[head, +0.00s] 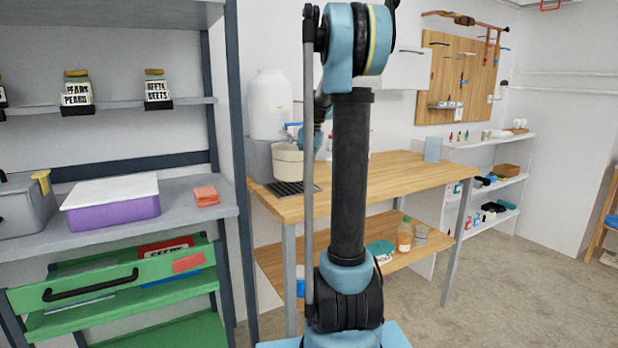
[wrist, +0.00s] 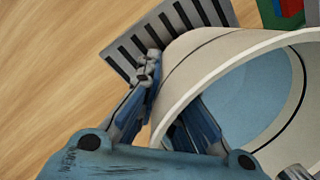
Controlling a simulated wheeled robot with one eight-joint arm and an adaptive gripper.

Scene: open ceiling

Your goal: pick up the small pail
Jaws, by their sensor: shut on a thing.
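The small pail (head: 287,163) is cream-coloured and sits at the left end of the wooden counter, over a dark slotted grate (head: 305,188). In the wrist view the pail (wrist: 188,62) is tilted in the picture, with its wide mouth and pale blue inside facing the camera. My gripper (wrist: 172,98) is shut on the pail's wall at the rim, one finger outside and one inside. In the head view my gripper (head: 294,130) is small at the pail's top, partly hidden by my arm. I cannot tell whether the pail's base touches the grate.
A large white container (head: 270,103) stands behind the pail, close to the wall. The wooden counter (head: 410,173) is mostly clear to the right. A grey shelf unit (head: 238,130) with a dark post stands close on the left.

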